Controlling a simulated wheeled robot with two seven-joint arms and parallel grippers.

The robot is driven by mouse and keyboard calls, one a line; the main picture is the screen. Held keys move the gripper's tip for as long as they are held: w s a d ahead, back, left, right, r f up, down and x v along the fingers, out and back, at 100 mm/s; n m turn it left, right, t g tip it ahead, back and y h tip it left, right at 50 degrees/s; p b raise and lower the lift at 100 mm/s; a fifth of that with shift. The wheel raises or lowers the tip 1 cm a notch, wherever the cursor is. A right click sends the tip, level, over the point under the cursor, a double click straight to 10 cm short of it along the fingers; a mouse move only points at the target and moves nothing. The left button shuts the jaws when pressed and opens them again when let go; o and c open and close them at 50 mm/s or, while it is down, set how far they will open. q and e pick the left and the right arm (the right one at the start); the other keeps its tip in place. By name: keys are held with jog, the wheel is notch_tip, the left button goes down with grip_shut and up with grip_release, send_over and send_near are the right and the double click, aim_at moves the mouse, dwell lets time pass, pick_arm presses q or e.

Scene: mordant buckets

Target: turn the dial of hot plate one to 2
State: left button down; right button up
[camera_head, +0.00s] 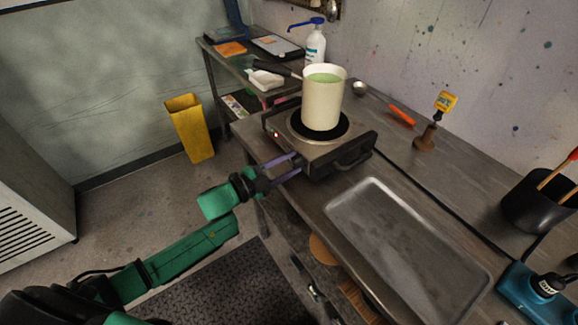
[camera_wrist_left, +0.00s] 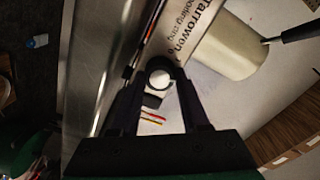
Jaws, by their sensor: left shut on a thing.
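The hot plate (camera_head: 318,160), a dark box with a round black burner, stands on the worktop and carries a cream pot (camera_head: 322,105) of green liquid. A small red light shows on its side. My left gripper (camera_head: 297,163) reaches its front side. In the left wrist view the fingers are shut on a pale round dial (camera_wrist_left: 160,78), beside a panel with dark lettering. The dial's pointer and scale numbers cannot be read. The fingers hide part of the dial. My right gripper is not in view.
A metal tray (camera_head: 410,250) lies on the worktop near the hot plate. A black tub (camera_head: 538,205) stands at the right. A white bottle with a blue pump (camera_head: 315,47) stands behind. A yellow bin (camera_head: 190,128) is on the floor at the left.

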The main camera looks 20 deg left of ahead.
pick_arm(q)
jog(key=shift+m, duration=0.3)
jog(key=shift+c, duration=2)
grip_release()
jog(key=shift+s+a+f, duration=0.15)
jog(key=shift+s+a, duration=0.2)
jog(key=shift+s, duration=0.1)
jog(key=b+v, duration=0.1)
jog(key=v, duration=1.2)
jog(key=shift+s, duration=0.2)
